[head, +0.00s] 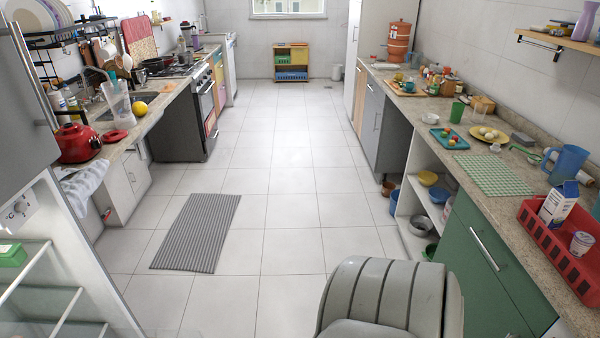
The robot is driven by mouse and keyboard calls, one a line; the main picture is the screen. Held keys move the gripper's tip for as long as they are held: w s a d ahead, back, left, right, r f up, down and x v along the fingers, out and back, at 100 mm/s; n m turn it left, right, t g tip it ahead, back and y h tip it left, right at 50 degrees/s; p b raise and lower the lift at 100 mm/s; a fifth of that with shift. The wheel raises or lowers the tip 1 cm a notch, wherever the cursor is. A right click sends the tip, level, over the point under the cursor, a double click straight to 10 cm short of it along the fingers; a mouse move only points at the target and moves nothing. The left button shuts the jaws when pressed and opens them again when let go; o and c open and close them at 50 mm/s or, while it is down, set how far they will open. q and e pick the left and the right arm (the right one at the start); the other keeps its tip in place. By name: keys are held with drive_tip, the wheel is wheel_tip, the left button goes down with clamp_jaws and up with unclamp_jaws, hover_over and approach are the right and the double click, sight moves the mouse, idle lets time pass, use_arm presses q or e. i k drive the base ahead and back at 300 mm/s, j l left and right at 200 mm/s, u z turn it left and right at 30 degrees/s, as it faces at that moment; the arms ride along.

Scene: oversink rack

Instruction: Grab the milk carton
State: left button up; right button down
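A white and blue milk carton (557,207) stands slightly tilted in the red basket (540,235) on the right counter. A small white tub (581,243) is in the same basket, to the right of the carton and nearer. The carton's lower part is hidden behind the basket wall. Neither of my grippers shows in the head view.
The right counter (498,172) also holds a green checked mat (492,173), a blue pitcher (567,164) and a yellow plate (489,134). An open fridge (40,262) is at the left. The middle floor is clear, with a grey striped rug (196,233).

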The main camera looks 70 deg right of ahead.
sight(560, 201)
drive_tip(key=z, duration=0.5)
drive_tip(key=l+z, duration=0.15)
drive_tip(key=z, duration=0.35)
drive_tip(key=l+z, duration=0.1)
drive_tip(key=z, duration=0.4)
drive_tip(key=l+z, duration=0.1)
drive_tip(key=z, duration=0.9)
drive_tip(key=l+z, duration=0.15)
drive_tip(key=z, duration=0.85)
drive_tip(key=i+l+z, duration=0.1)
drive_tip(key=l+z, duration=0.2)
drive_tip(key=i+l+z, duration=0.25)
drive_tip(key=l, duration=0.15)
drive_tip(key=i+l+z, duration=0.1)
drive_tip(key=l+z, duration=0.2)
